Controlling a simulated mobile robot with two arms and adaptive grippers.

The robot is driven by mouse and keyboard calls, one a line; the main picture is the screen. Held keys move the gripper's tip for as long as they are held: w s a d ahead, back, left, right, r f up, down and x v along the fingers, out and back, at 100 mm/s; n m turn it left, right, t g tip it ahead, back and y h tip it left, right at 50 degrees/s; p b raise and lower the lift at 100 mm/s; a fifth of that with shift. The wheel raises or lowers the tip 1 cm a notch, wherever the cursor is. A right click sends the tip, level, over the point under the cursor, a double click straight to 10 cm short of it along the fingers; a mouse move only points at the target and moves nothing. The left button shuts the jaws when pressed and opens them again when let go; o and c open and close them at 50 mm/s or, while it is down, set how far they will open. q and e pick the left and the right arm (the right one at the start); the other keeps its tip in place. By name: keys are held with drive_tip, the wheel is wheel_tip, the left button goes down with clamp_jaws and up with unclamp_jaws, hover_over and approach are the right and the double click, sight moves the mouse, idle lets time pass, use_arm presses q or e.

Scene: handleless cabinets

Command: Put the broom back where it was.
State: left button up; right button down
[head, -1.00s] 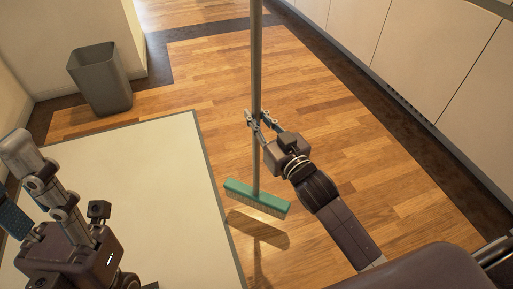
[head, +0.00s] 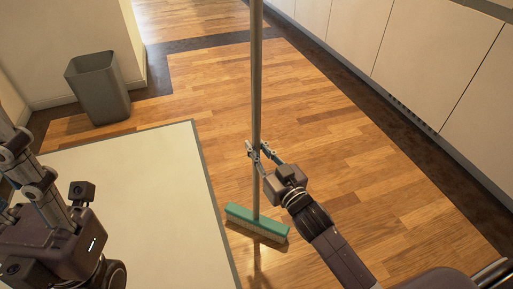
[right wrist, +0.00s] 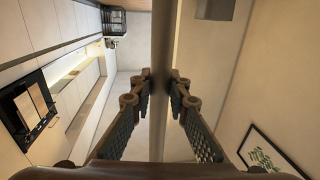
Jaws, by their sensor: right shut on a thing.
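The broom (head: 257,75) has a long grey handle and a green head (head: 256,222) with pale bristles. It stands nearly upright in the middle of the head view, head down, just above or at the wood floor; I cannot tell whether it touches. My right gripper (head: 259,152) is shut on the lower part of the handle. In the right wrist view the handle (right wrist: 161,70) runs between the two fingers. My left arm shows at the left edge of the head view, over the pale mat, but its fingertips are out of frame.
A grey bin (head: 98,88) stands by the wall at the upper left. A pale mat (head: 150,190) with a grey border lies at the left. White handleless cabinets (head: 400,50) line the right side. The wood floor (head: 330,130) between is clear.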

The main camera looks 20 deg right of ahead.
drive_tip(key=c, duration=1.8)
unclamp_jaws()
drive_tip(key=shift+f, duration=0.1)
drive_tip(key=shift+c, duration=0.2)
